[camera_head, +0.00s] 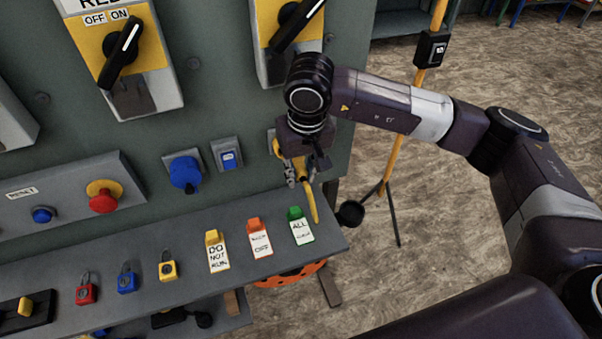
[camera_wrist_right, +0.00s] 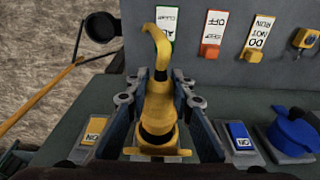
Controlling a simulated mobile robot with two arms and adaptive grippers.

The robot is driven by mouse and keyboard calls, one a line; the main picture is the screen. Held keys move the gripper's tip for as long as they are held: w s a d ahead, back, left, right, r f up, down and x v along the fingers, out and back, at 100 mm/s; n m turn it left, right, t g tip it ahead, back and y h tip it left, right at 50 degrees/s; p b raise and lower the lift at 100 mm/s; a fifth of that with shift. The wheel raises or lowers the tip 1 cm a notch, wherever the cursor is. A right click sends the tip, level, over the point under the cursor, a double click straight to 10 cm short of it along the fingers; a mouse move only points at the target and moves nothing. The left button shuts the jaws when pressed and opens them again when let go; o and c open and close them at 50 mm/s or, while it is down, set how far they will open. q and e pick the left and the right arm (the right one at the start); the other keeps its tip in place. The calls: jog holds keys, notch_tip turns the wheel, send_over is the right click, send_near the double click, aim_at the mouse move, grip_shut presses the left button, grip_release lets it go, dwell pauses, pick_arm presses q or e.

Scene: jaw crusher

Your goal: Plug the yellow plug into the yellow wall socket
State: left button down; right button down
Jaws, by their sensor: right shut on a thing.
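My right gripper (camera_head: 300,174) is shut on the yellow plug, in front of the grey panel at its right side. In the right wrist view the plug (camera_wrist_right: 157,105) sits between the two fingers, with its bent yellow cable end (camera_wrist_right: 158,45) pointing away from the wrist. In the head view the yellow tail (camera_head: 313,204) hangs below the fingers. A wider yellow collar (camera_wrist_right: 158,151) shows at the plug's base; I cannot tell whether it belongs to the plug or the socket. The yellow wall socket is not clearly visible behind my gripper. My left gripper is not in view.
A blue round socket or plug (camera_head: 185,172) and a blue switch (camera_head: 229,155) are left of my gripper. A yellow switch (camera_wrist_right: 95,129) shows in the wrist view. Below, the ledge holds red, blue and yellow padlocks (camera_head: 168,267) and several tags (camera_head: 217,252). A yellow pole (camera_head: 397,155) stands right.

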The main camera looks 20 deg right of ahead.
jog(key=shift+b, duration=0.45)
jog(key=shift+b, duration=0.5)
dwell(1.0)
jog(key=shift+b, duration=0.3)
jog(key=shift+w, duration=0.8)
jog(key=shift+s+f+b, duration=0.1)
jog(key=shift+s+b, duration=0.05)
jog(key=shift+b, duration=0.35)
jog(key=shift+s, duration=0.25)
